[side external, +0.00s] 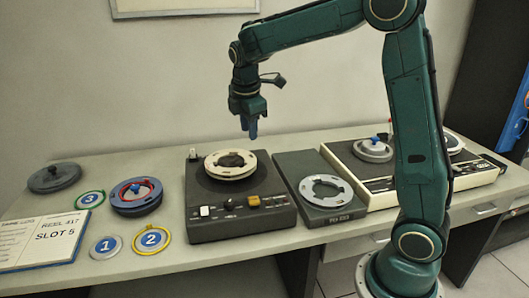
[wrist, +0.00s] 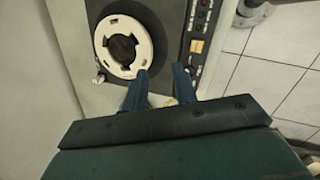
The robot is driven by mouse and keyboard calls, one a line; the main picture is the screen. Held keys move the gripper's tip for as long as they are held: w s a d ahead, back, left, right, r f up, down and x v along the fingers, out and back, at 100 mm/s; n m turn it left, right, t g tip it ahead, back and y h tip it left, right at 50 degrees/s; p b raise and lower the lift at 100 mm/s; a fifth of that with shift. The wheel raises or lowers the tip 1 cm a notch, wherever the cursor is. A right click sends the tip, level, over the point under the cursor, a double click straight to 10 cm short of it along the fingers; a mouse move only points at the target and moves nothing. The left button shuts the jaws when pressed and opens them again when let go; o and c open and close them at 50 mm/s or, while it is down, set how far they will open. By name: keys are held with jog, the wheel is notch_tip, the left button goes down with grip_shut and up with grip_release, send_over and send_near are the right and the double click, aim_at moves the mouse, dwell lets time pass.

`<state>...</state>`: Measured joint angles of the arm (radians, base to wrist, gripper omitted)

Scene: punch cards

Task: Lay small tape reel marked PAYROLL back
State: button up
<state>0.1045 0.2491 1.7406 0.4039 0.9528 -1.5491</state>
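A small cream reel (side external: 246,169) lies flat on top of the dark grey tape unit (side external: 240,222). The reel also shows in the wrist view (wrist: 146,45), with a dark notched hole in its middle. I cannot read the word PAYROLL on any reel, so I cannot tell which one bears it.
A flat grey box (side external: 334,212) with a pale ring stands right of the unit. A cream deck (side external: 362,186) with reels stands further right. At left are a blue-grey reel with red (side external: 137,207), a dark reel (side external: 54,178), numbered discs (side external: 151,239) and a SLOT 5 binder (side external: 45,240).

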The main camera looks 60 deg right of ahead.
aim_at(248, 167)
jog(key=w+d+f+n+g, duration=0.1)
jog(key=w+d+f+n, duration=0.3)
jog(key=f, duration=0.4)
jog(key=w+d, duration=0.1)
jog(key=w, duration=0.1)
jog(key=shift+w+f+n+g+h, duration=0.3)
jog(key=shift+w+f+g, duration=0.05)
jog(key=shift+w+g, duration=0.05)
jog(key=shift+f, duration=0.1)
jog(key=shift+x, duration=4.45)
grip_shut()
jog(key=shift+r, duration=0.2)
